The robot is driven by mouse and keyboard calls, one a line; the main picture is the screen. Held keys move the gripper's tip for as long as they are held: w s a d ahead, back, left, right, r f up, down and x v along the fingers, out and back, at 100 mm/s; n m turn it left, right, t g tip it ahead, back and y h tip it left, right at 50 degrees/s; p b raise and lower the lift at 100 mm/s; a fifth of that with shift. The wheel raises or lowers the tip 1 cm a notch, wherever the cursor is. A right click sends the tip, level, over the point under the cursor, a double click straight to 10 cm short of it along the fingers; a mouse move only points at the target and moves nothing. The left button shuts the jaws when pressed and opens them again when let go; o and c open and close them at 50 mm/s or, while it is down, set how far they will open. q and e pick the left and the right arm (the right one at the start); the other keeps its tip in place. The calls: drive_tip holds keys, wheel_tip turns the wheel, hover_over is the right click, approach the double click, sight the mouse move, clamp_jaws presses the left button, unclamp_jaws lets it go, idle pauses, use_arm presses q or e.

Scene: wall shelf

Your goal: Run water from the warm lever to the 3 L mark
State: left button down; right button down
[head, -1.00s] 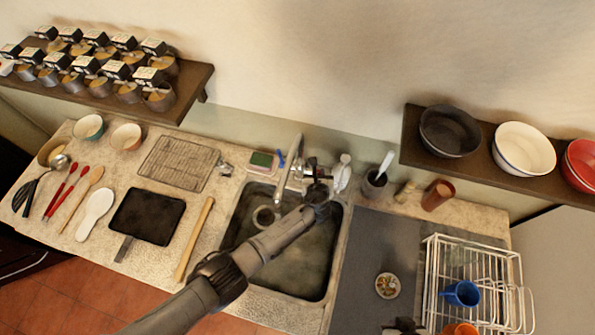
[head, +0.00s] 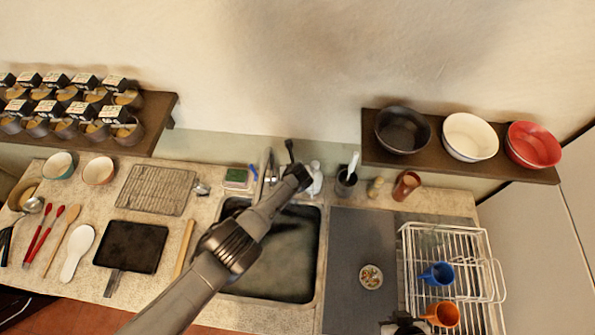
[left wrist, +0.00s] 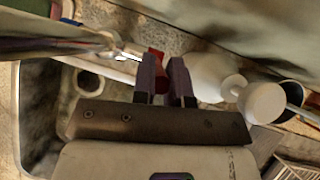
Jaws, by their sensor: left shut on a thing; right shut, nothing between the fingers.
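The faucet (head: 267,166) stands behind the steel sink (head: 290,262), its metal spout also showing at the upper left of the left wrist view (left wrist: 100,42). A small red lever (left wrist: 158,66) shows beside the faucet in the left wrist view. My left gripper (left wrist: 167,66) is shut on this red lever. In the head view my left arm crosses the sink and hides most of the faucet's base and the lever. My right gripper (head: 405,325) is at the bottom edge, mostly cut off, shut and empty. I cannot make out water or a volume mark in the sink.
A white bottle (head: 315,180) and a brush holder (head: 345,183) stand close right of the faucet. A dish rack (head: 410,245) with blue (head: 437,274) and orange (head: 442,314) mugs is at right. A grey mat (head: 345,260) lies beside the sink. Shelves hang above.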

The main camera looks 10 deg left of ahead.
use_arm(q)
drive_tip(key=shift+f, duration=0.15)
drive_tip(key=c, duration=1.1)
unclamp_jaws()
drive_tip(key=shift+c, duration=0.2)
drive_tip(key=shift+r, duration=0.2)
drive_tip(key=p+v, duration=0.6)
drive_tip(key=v, duration=0.7)
drive_tip(key=shift+s+r, duration=0.2)
drive_tip(key=shift+s, duration=0.05)
